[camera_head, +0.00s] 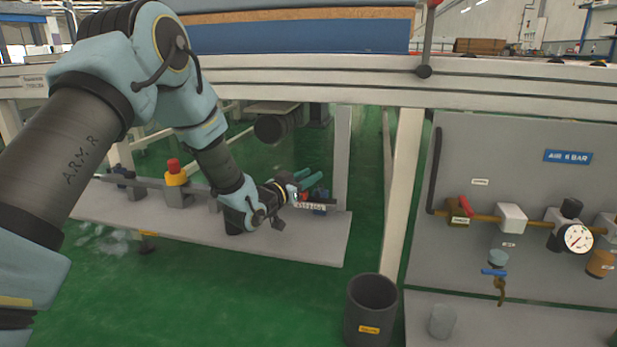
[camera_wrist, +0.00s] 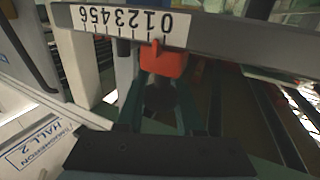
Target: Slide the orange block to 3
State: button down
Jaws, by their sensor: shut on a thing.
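The orange block (camera_wrist: 168,61) sits on a dark rail (camera_wrist: 235,42) in the wrist view. A white number scale (camera_wrist: 120,22), seen upside down, runs along the rail from 0 at the right to 6 at the left. The block's pointer is at the right part of the scale, close to the 0 end. My gripper (camera_wrist: 166,80) comes from below, its teal fingers shut on the block. In the head view my gripper (camera_head: 316,183) is at the right end of the bench, by the scale (camera_head: 309,205); the block cannot be made out clearly there.
A red button on a yellow housing (camera_head: 176,175) stands on the grey bench (camera_head: 310,245) left of my wrist. A white frame post (camera_head: 402,185) and a dark bin (camera_head: 371,310) stand to the right. A panel with pipes and a gauge (camera_head: 575,238) is farther right.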

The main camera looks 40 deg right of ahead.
jog(key=shift+s+d, duration=0.35)
jog(key=shift+s, duration=0.25)
jog(key=shift+s+d, duration=0.35)
jog(key=shift+s, duration=0.25)
jog(key=c, duration=0.6)
grip_release()
jog(key=shift+w, duration=0.1)
jog(key=shift+o, duration=0.2)
jog(key=shift+a, duration=0.1)
jog(key=s+a+p, duration=0.2)
jog(key=a+p, duration=0.1)
jog(key=a, duration=0.7)
jog(key=shift+a+p, duration=0.25)
jog(key=shift+p, duration=0.1)
